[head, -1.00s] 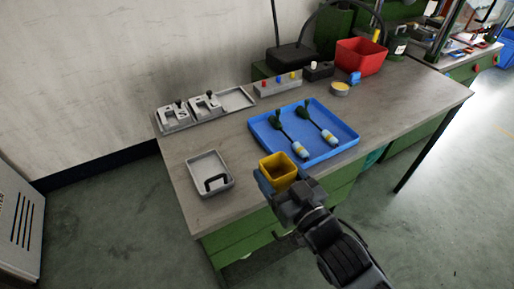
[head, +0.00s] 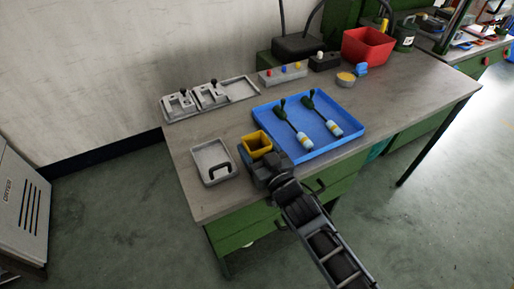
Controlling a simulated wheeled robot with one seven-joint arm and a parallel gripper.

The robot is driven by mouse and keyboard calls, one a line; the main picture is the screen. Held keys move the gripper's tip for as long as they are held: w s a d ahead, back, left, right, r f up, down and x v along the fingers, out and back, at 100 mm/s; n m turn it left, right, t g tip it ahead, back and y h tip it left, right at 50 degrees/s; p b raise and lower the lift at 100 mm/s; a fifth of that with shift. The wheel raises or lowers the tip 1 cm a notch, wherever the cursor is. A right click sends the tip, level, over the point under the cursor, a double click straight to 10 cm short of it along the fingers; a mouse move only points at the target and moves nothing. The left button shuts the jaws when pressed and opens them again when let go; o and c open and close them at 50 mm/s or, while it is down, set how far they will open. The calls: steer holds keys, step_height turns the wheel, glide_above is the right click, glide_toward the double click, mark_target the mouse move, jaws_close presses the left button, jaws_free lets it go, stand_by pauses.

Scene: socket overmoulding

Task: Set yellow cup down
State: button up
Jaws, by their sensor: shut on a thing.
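The yellow cup (head: 257,143) is a square, open-topped container, upright in the head view, between the grey tray with a black handle and the blue tray. My gripper (head: 257,158) is shut on the yellow cup from its near side. The lower part of the cup is partly hidden by the gripper. I cannot tell whether its base touches the table (head: 222,204).
The blue tray (head: 352,131) with two green-and-white parts lies close right of the cup. The grey handled tray (head: 207,154) lies close left. A grey fixture (head: 241,90), button box (head: 283,75) and red bin (head: 367,48) stand farther back. Bare table lies behind the cup.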

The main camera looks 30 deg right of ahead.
steer(key=shift+f, duration=0.2)
steer(key=o, duration=1)
steer(key=shift+r, duration=0.1)
steer(key=shift+r, duration=0.15)
steer(key=shift+s, duration=0.35)
steer(key=s+b, duration=0.1)
steer(key=s, duration=1)
steer(key=shift+s+b, duration=0.2)
steer(key=shift+b, duration=0.2)
